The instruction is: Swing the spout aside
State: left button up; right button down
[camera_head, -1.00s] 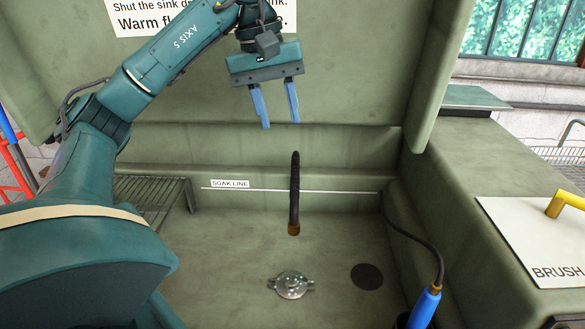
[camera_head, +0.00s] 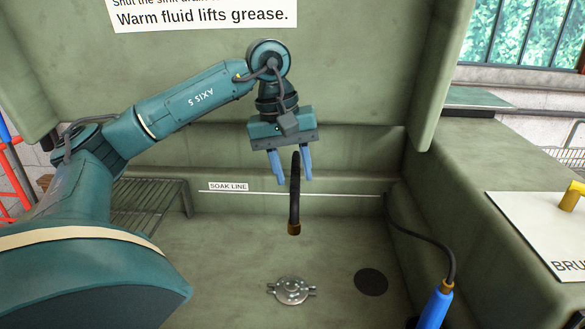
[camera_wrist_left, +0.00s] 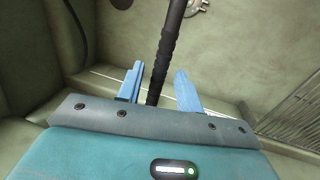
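The spout (camera_head: 294,200) is a black ribbed hose with a brass tip, hanging down over the sink in the head view. My left gripper (camera_head: 292,182) is open, with blue fingers pointing down at the spout's upper part. In the left wrist view the spout (camera_wrist_left: 168,50) passes between the two spread fingers of the left gripper (camera_wrist_left: 157,88), with gaps visible beside it. My right gripper is not in view.
A silver round fitting (camera_head: 291,290) lies on the sink floor beside a dark drain hole (camera_head: 371,282). A wire rack (camera_head: 140,205) is at the left. A blue-handled hose tool (camera_head: 436,305) is at the right, near a panel with a yellow handle (camera_head: 572,196).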

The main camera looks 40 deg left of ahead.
pick_arm(q)
jog(key=shift+c, duration=0.4)
grip_shut()
